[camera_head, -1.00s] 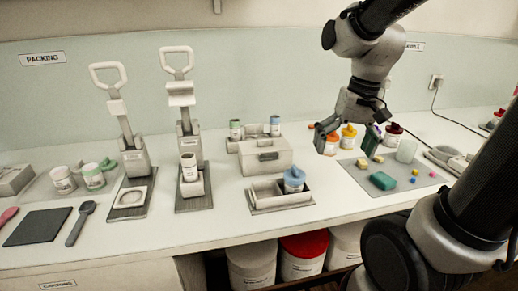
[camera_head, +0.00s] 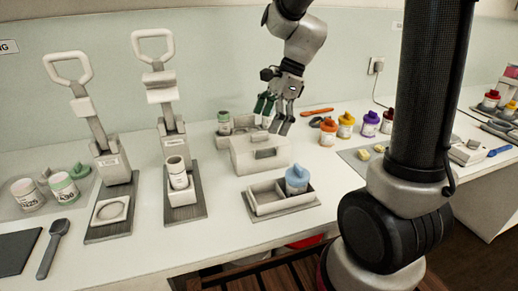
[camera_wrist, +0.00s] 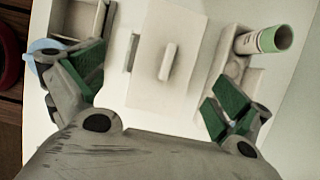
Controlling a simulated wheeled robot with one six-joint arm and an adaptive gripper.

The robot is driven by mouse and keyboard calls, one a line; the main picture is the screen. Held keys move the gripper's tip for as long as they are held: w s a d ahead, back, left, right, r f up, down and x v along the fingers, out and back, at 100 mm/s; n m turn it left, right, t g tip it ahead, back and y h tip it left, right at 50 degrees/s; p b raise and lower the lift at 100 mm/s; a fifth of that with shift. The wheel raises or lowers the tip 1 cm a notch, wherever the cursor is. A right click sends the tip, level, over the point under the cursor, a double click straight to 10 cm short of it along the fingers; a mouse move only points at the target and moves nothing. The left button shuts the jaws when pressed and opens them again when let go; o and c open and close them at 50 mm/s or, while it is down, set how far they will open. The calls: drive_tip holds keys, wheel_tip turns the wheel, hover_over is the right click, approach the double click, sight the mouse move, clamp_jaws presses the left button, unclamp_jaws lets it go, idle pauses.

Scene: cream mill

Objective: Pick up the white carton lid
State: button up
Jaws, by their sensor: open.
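The white carton (camera_head: 243,165) stands on the counter, with the white lid (camera_head: 250,143) on top of it. In the wrist view the lid (camera_wrist: 148,85) is a pale flat panel with a raised bar handle (camera_wrist: 168,62). My gripper (camera_head: 273,115) is open and empty, pointing down above the back part of the carton. In the wrist view my gripper (camera_wrist: 158,90) has its green-padded fingers apart, one on each side of the lid and not touching it. The carton's far side is partly hidden by my gripper in the head view.
Two handled presses (camera_head: 115,168) (camera_head: 175,135) stand left. Coloured jars (camera_head: 346,125) are to the right.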

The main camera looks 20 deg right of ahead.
sight(261, 142)
drive_tip(key=x, duration=0.7)
drive_tip(key=shift+w+d+f, duration=0.15)
drive_tip(key=shift+f, duration=0.05)
drive_tip(key=c, duration=0.8)
